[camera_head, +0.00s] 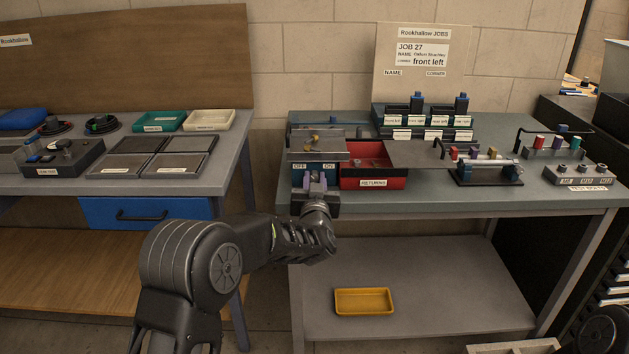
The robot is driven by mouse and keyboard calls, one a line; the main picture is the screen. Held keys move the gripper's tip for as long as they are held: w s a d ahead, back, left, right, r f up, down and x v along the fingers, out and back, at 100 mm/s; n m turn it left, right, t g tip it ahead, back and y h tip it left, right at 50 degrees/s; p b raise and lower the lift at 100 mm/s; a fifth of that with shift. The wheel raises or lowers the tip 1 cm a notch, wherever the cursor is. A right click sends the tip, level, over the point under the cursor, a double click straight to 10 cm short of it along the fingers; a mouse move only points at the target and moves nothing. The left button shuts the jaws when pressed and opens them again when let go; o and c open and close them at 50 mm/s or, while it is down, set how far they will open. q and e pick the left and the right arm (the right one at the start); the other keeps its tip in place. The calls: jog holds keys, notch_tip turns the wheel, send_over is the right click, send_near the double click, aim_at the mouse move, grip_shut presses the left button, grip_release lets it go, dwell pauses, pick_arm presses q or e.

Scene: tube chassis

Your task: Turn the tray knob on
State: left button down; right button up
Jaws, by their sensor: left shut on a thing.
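The tray (318,151) is a grey, shallow tray holding small brass-coloured bits. It sits at the left end of the right-hand bench, above a dark front with OFF and ON labels (315,167). My left gripper (315,181) is in front of these labels, its fingers pointing at the panel. It is shut on the tray knob, just below and between the labels. The knob is mostly hidden by the fingers, so I cannot tell which way it points. My right gripper is not in view.
A red RETURNS bin (373,183) stands close to the right of my left gripper. A clamp fixture with a tube (487,167) is further right. A job card (422,54) stands behind. A yellow tray (363,301) lies on the lower shelf. The left bench (60,186) holds several trays.

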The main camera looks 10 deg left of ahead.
pick_arm(q)
jog(key=shift+m, duration=0.3)
jog(key=m+p, duration=0.2)
jog(key=m, duration=0.1)
jog(key=shift+d+r, duration=0.1)
jog(key=shift+d, duration=0.05)
jog(key=m+p, duration=0.1)
jog(key=m, duration=0.3)
jog(key=shift+m+p, duration=0.35)
jog(key=shift+m, duration=0.05)
jog(key=m+p, duration=0.1)
jog(key=m, duration=0.2)
jog(key=shift+d+m, duration=0.1)
jog(key=shift+m, duration=0.2)
jog(key=shift+f+m+p, duration=0.15)
jog(key=shift+m+p, duration=0.15)
jog(key=shift+m, duration=0.7)
jog(key=shift+f+m+p, duration=0.1)
jog(key=shift+m+p, duration=0.15)
jog(key=shift+m, duration=0.75)
jog(key=c, duration=1.2)
grip_release()
